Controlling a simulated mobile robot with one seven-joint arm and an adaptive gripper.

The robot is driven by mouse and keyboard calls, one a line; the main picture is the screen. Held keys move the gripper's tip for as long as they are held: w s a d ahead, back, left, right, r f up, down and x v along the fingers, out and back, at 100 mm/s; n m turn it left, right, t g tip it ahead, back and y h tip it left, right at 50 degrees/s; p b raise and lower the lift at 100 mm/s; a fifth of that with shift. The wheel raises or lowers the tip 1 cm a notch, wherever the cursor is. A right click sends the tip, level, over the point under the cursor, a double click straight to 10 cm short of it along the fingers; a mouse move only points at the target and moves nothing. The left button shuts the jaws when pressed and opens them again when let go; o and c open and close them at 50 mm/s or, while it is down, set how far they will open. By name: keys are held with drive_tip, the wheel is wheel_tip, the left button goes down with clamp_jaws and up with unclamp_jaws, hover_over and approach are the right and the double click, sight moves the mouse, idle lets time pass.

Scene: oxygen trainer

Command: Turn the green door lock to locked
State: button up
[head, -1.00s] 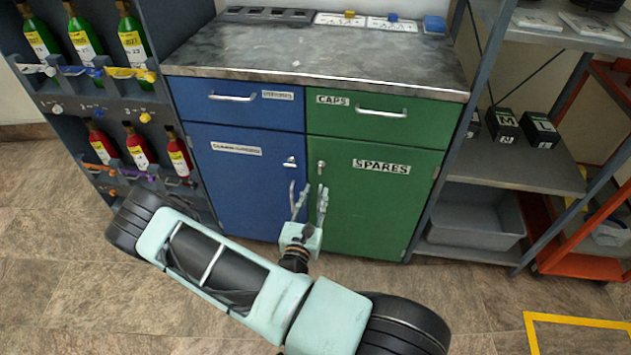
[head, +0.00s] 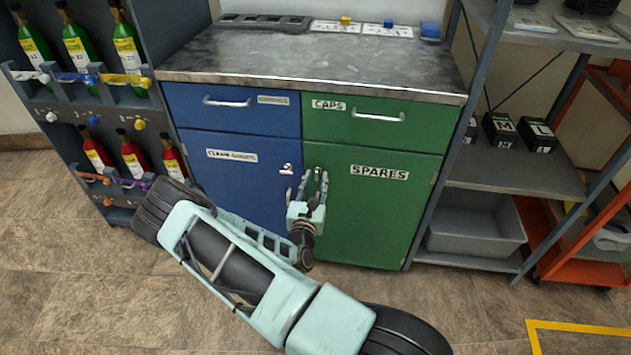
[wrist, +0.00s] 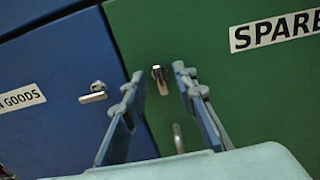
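The green door (head: 370,215), labelled SPARES, is shut on the right half of the cabinet. Its lock (wrist: 160,74) is a small metal turn-piece near the door's left edge in the wrist view, hanging roughly vertical with a slight tilt. In the head view the lock is mostly hidden behind my fingertips. My gripper (head: 310,178) is open in front of it. In the wrist view my gripper (wrist: 153,80) has one finger on each side of the lock, with gaps visible and nothing held.
The blue door (head: 235,190) on the left has its own lock (wrist: 93,92), turned roughly horizontal. A metal handle (wrist: 178,138) shows below the green lock. Drawers and a metal worktop (head: 320,60) are above. Bottle racks stand left, grey shelves (head: 515,170) right.

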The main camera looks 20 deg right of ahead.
clamp_jaws()
drive_tip(key=shift+r+n+p, duration=0.1)
drive_tip(key=shift+n+p, duration=0.2)
drive_tip(key=shift+p, duration=0.1)
drive_tip(key=n+p, duration=0.2)
drive_tip(key=n, duration=0.1)
drive_tip(key=shift+a, duration=0.1)
drive_tip(key=n+p, duration=0.2)
drive_tip(key=n, duration=0.5)
drive_tip(key=n+p, duration=0.1)
drive_tip(key=n, duration=0.6)
drive_tip(key=shift+f+p, duration=0.3)
drive_tip(key=shift+p, duration=0.05)
drive_tip(key=shift+n, duration=0.3)
